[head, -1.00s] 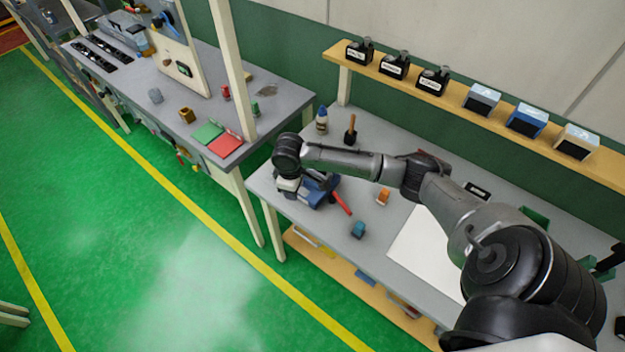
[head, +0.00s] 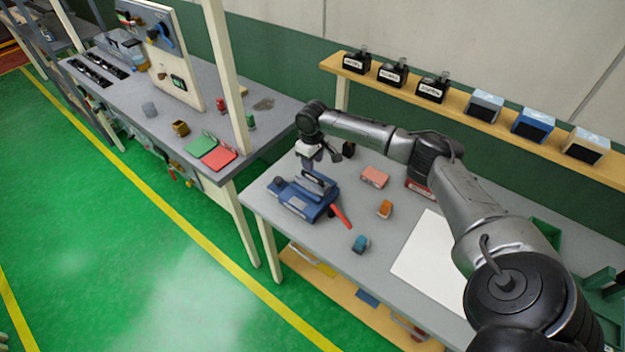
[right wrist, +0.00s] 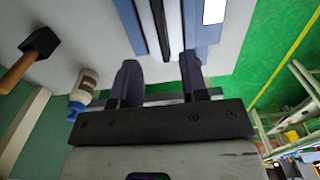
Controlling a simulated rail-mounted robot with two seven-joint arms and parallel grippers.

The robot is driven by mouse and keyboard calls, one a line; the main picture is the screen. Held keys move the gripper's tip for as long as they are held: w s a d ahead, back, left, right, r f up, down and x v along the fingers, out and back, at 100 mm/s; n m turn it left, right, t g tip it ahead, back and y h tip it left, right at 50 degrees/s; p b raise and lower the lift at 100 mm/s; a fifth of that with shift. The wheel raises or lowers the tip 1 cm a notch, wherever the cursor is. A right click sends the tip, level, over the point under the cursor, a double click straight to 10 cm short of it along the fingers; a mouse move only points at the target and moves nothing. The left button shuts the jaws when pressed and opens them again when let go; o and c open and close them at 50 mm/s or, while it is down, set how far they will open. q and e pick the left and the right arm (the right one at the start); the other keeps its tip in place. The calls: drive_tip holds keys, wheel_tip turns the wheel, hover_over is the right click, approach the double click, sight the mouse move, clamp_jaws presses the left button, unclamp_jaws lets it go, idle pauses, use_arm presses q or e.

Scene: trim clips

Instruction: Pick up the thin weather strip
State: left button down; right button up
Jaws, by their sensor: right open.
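A blue fixture (head: 297,200) with a red handle (head: 341,216) stands near the left end of the right-hand bench. A thin dark strip, which looks like the weather strip (right wrist: 157,28), lies between blue-grey bars in the right wrist view. Its far end is cut off by the frame's top edge. In the head view I cannot pick it out clearly. My right gripper (head: 320,163) is open and empty, above and just behind the fixture. In the right wrist view the two fingers (right wrist: 160,75) are spread, with the strip's near end between them in the picture. My left gripper is not in view.
A pink block (head: 375,177), an orange item (head: 385,209) and a small blue item (head: 360,244) lie right of the fixture. A white sheet (head: 432,262) lies further right. A bottle (right wrist: 84,88) and a black-headed mallet (right wrist: 38,45) are left of the fingers in the wrist view.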

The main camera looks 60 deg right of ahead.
sight(311, 175)
drive_tip(key=shift+w+a+f, duration=0.1)
drive_tip(key=shift+w+f, duration=0.05)
drive_tip(key=shift+f, duration=2.95)
drive_tip(key=shift+c, duration=0.3)
clamp_jaws()
